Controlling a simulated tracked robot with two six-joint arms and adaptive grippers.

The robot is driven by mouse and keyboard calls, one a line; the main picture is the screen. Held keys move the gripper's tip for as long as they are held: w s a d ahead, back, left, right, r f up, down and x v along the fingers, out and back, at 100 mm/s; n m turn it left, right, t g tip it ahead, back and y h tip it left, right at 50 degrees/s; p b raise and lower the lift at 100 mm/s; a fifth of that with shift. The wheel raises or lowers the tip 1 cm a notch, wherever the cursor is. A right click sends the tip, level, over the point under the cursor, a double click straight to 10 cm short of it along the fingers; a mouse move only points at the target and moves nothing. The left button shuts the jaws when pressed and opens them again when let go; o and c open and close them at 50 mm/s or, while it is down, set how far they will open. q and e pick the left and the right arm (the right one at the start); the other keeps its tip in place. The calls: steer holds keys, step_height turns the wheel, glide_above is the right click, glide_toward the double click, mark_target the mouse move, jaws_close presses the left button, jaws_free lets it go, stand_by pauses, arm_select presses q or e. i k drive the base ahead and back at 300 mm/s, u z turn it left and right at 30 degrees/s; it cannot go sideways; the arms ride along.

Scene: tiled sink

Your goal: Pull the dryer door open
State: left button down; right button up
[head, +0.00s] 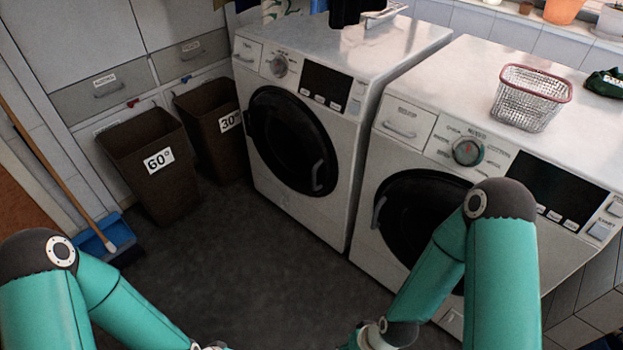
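Two white front-loading machines stand side by side. The left machine (340,120) has a shut round black door (290,135) with its handle (317,175) on the right. The right machine (400,160) has a black door (413,205) that looks shut, with its handle (378,212) on the left; my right arm covers part of it. I cannot tell from the markings which is the dryer. Only small parts of my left gripper (212,346) and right gripper (355,341) show at the bottom edge, apart from both doors. Their fingers are not clearly visible.
A wire basket (530,98) and dark green cloth (604,84) lie on the right machine. Brown bins marked 60° (155,180) and 30° (213,140) stand at the left wall, near a blue dustpan (95,242) and broom (50,170). The dark floor (255,255) before the machines is clear.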

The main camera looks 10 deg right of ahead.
mark_target(287, 140)
steer(key=u, duration=0.05)
steer(key=i, duration=1)
steer(key=z, duration=0.1)
